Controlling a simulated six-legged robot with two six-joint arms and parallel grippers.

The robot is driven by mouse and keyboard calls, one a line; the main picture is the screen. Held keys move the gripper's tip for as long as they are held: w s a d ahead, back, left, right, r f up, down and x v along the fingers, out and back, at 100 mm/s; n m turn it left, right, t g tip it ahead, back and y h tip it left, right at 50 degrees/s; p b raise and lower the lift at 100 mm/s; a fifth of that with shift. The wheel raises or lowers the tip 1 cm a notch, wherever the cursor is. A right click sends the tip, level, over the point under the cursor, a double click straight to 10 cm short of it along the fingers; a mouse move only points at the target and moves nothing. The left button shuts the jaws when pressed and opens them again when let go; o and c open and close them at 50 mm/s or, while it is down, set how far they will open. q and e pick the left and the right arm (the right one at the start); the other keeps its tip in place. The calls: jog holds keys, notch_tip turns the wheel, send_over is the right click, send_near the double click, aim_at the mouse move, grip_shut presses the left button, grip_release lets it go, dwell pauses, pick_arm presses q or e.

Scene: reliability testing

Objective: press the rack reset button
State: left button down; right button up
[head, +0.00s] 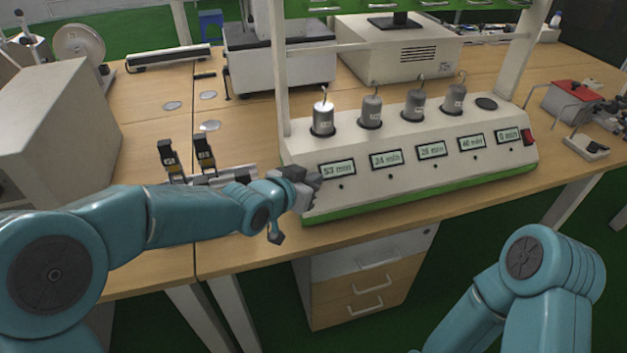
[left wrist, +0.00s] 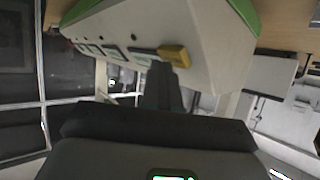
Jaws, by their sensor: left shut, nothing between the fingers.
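The white rack (head: 415,178) with a green base strip stands on the bench. Its front carries a row of displays, such as 53 min (head: 337,168), with a small dark dot below each. A red switch (head: 528,138) sits at the right end of its front. My left gripper (head: 312,184) is shut and empty at the rack's left front corner, far from the red switch. In the left wrist view the fingertips (left wrist: 163,78) overlap the rack (left wrist: 190,30) near a yellow block I cannot identify (left wrist: 174,55); contact cannot be told. My right gripper is out of view.
Several grey hooked weights (head: 371,110) stand on the rack, and its rightmost round spot (head: 486,103) is empty. A red-topped box (head: 577,98) is on the right. Drawers (head: 362,285) are below the bench.

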pick_arm(q)
jog(key=shift+s, duration=0.1)
dwell(0.5)
jog(key=shift+s+r, duration=0.1)
jog(key=shift+r, duration=0.1)
jog(key=shift+s+d+r+b, duration=0.15)
jog(key=shift+s+r+b, duration=0.15)
jog(key=shift+r+b, duration=0.05)
jog(key=shift+s+d+r+b, duration=0.1)
jog(key=shift+s+r+b, duration=0.2)
jog(key=shift+b, duration=0.1)
jog(key=s+r, duration=0.1)
jog(key=s+r+b, duration=0.1)
jog(key=r, duration=0.1)
jog(key=shift+s+d, duration=0.25)
jog(key=shift+d, duration=0.15)
